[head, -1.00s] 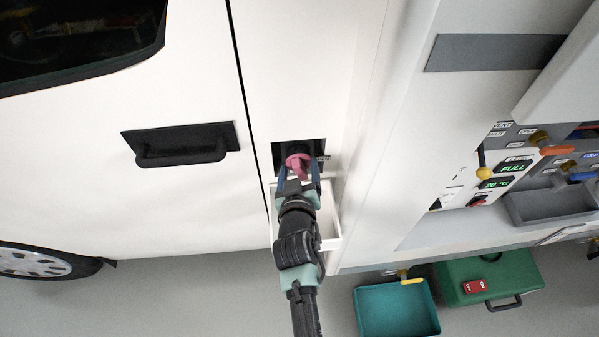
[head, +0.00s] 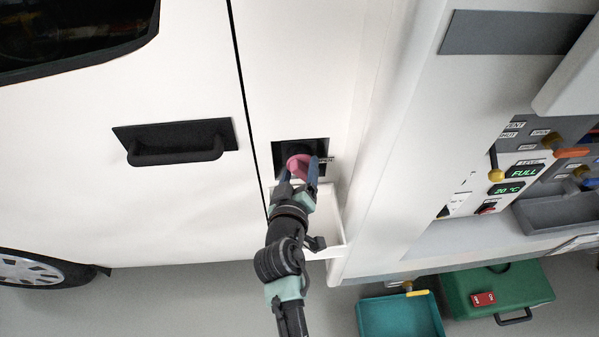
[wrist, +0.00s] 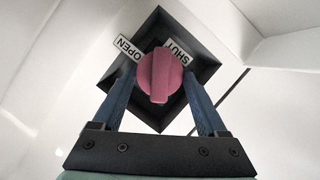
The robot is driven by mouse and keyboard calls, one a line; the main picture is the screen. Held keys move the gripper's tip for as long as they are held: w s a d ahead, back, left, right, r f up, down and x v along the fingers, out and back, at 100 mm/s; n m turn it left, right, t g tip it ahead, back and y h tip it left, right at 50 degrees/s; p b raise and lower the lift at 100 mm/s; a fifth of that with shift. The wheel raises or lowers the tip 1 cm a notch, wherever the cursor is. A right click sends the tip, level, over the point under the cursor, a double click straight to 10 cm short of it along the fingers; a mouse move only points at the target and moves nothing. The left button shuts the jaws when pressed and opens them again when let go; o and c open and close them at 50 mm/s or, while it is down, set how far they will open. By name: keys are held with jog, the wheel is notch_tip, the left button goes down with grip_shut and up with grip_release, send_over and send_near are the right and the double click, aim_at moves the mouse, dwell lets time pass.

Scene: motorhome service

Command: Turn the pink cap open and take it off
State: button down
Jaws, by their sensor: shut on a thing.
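The pink cap (head: 299,165) sits in a dark square recess (head: 318,147) in the white vehicle side. In the wrist view the round cap (wrist: 173,72) has a raised ridge that runs upright in the picture. My gripper (wrist: 158,82) is shut on the cap, with one blue finger at each side of it. In the head view my gripper (head: 299,172) reaches it from below. An OPEN label (wrist: 127,46) lies to the upper left of the cap and a SHUT label (wrist: 180,52) to its upper right. The back of the cap is hidden.
A white flap (head: 332,215) hangs open below the recess. A black door handle (head: 175,140) is to the left. A control panel (head: 470,195) is at the right. A teal tray (head: 400,318) and a green case (head: 520,290) are on the floor.

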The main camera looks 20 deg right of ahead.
jog(key=shift+f, duration=0.1)
jog(key=shift+b, duration=0.55)
jog(key=n+h+b, duration=0.1)
jog(key=n+b, duration=0.1)
jog(key=b, duration=0.1)
jog(key=shift+a+f+n+h, duration=0.1)
jog(key=shift+f+n+h, duration=0.05)
jog(key=shift+n+h, duration=0.2)
jog(key=n+h+b, duration=0.1)
jog(key=n+b, duration=0.1)
jog(key=b, duration=0.1)
jog(key=shift+n+t+b, duration=0.25)
jog(key=shift+t+b, duration=0.05)
jog(key=shift+w, duration=0.1)
